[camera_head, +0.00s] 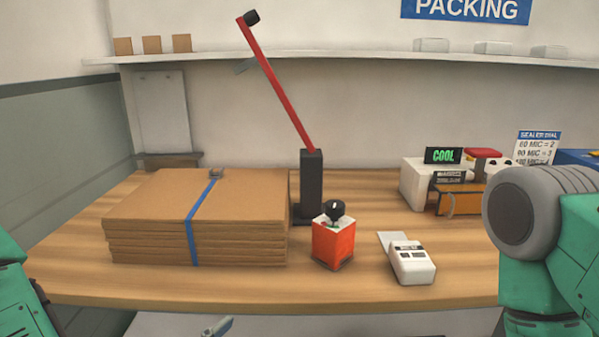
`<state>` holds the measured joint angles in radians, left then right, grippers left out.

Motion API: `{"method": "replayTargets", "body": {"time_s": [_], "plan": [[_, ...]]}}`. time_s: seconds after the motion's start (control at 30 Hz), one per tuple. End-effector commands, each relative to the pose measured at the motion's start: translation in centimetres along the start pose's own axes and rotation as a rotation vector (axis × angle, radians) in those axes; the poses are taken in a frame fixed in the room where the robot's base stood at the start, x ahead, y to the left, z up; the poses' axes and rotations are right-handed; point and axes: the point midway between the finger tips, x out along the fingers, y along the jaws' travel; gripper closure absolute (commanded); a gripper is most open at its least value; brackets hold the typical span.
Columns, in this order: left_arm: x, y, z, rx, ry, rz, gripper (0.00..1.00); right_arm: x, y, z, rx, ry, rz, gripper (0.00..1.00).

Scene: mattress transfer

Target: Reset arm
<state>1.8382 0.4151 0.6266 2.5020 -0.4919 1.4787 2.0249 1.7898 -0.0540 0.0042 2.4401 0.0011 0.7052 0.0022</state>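A long red arm (277,88) with a black knob (251,17) at its upper end stands raised, leaning up and to the left. Its lower end joins the top of a dark upright post (312,186) on the wooden table (370,292). My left arm shows only in part at the left edge, and my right arm only in part at the right edge. Neither gripper shows in the head view. The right arm hides part of the table's right side.
Flat cardboard stacked with a blue strap (150,217) lies left of the post. An orange box with a black knob (334,246) and a white handheld device (411,263) stand in front. A white machine with a "COOL" display (443,156) is at right. A shelf (350,60) runs behind.

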Motion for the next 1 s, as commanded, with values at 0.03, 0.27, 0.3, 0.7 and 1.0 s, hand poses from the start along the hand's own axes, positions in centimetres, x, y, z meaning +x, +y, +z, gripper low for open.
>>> {"method": "replayTargets", "body": {"time_s": [0.03, 0.27, 0.3, 0.7, 1.0], "plan": [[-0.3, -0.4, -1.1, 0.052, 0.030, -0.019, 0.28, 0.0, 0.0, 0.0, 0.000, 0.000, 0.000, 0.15], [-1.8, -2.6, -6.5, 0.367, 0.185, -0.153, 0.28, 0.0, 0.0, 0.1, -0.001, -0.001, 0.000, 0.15], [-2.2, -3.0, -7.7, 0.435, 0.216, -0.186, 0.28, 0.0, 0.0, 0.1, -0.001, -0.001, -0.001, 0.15], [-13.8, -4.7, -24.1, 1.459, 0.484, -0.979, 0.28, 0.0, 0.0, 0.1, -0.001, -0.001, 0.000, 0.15], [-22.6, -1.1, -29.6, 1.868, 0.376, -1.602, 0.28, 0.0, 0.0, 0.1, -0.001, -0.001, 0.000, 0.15]]}}
